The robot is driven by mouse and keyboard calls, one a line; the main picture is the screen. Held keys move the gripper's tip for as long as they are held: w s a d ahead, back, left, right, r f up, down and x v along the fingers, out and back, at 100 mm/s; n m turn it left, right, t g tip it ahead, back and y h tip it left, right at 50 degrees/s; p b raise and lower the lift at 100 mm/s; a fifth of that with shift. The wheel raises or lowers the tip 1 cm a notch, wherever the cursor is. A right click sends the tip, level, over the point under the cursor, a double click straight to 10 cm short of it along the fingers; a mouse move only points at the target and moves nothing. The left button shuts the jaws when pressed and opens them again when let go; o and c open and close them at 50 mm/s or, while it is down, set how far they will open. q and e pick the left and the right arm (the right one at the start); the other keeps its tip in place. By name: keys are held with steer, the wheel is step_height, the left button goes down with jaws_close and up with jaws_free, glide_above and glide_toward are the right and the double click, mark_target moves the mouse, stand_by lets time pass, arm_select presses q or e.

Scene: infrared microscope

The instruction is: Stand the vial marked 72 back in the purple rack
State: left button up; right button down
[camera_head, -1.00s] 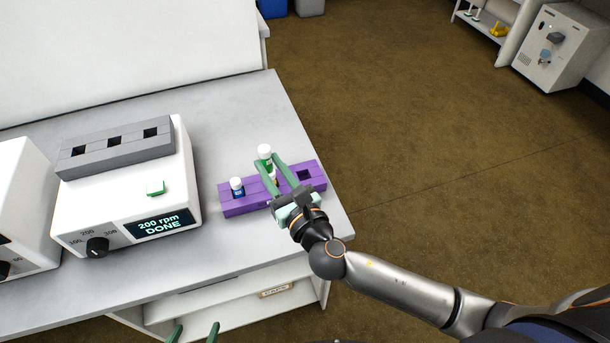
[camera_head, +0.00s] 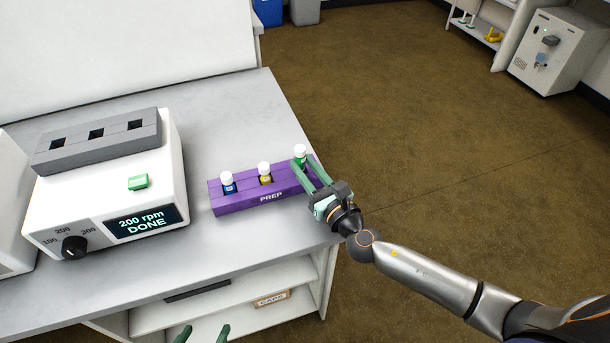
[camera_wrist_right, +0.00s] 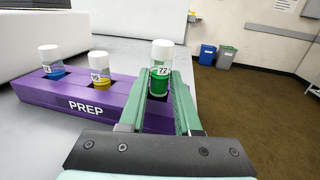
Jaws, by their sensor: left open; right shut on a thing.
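The green vial marked 72 (camera_wrist_right: 160,80) has a white cap and stands upright between the fingers of my right gripper (camera_head: 304,170), which is shut on it. It also shows in the head view (camera_head: 300,157), at the right-hand hole of the purple rack (camera_head: 236,201). The rack is labelled PREP, and it shows in the right wrist view (camera_wrist_right: 50,97). My left gripper (camera_head: 203,333) is open and empty at the bottom edge of the head view.
A blue vial (camera_head: 228,183) and a yellow vial (camera_head: 265,173) stand in the rack's other holes. A white shaker (camera_head: 110,200) reading "200 rpm DONE" stands left, with a grey block (camera_head: 98,145) on top. The bench behind the rack is clear.

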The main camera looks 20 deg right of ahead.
steer(key=shift+s+a+f, duration=0.1)
steer(key=shift+s+f, duration=0.15)
steer(key=shift+f, duration=0.6)
steer(key=c, duration=0.9)
jaws_free()
steer(key=shift+o, duration=1.3)
arm_select(q)
steer(key=shift+w+a, duration=0.1)
steer(key=shift+w, duration=0.2)
arm_select(e)
steer(key=shift+w+r, duration=0.15)
arm_select(q)
steer(key=shift+s, duration=0.2)
arm_select(e)
steer(key=shift+s, duration=0.3)
steer(key=b+v, duration=0.1)
steer(key=v, duration=0.9)
steer(key=shift+r, duration=0.15)
arm_select(q)
steer(key=shift+f, duration=0.45)
arm_select(e)
steer(key=shift+s+d+r, duration=0.1)
steer(key=shift+s+d, duration=0.2)
steer(key=shift+s, duration=0.35)
